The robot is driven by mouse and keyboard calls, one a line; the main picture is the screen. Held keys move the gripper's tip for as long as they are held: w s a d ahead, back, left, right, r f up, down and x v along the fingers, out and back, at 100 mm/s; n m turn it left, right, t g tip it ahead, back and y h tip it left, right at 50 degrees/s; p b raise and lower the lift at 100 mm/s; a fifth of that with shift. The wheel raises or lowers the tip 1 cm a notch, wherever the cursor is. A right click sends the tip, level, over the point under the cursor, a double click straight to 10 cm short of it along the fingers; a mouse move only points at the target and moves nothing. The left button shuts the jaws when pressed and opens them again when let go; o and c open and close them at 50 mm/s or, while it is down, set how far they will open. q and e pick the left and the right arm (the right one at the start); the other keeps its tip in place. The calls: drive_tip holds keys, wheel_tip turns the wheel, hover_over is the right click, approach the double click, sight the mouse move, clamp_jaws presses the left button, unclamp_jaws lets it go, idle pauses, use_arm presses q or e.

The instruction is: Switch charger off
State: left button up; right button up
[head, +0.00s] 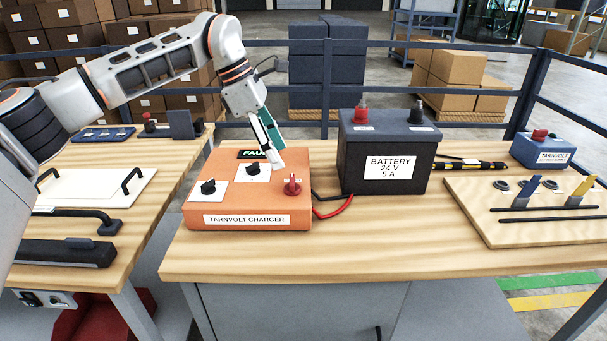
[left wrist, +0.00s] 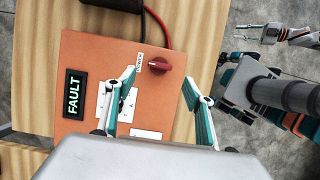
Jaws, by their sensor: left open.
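The orange charger (head: 250,205) sits on the wooden bench, labelled TARNVOLT CHARGER. A lit FAULT display (left wrist: 74,94) shows green letters. Two black knobs on white plates are on the top, partly hidden by a finger in the left wrist view. My left gripper (left wrist: 158,82) is open and empty above the charger, its fingertips just short of the red knob.
A dark battery (head: 385,150) stands right of the charger, with red and black cables (head: 335,207) between them. A wooden board with tools (head: 535,225) and a blue box (head: 543,150) lie further right. The bench front is clear.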

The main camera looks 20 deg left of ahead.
sight(291, 179)
use_arm(q)
drive_tip(key=b+x, duration=0.1)
drive_tip(key=x, duration=0.6)
drive_tip(key=shift+f, duration=0.25)
drive_tip(key=c, duration=1.1)
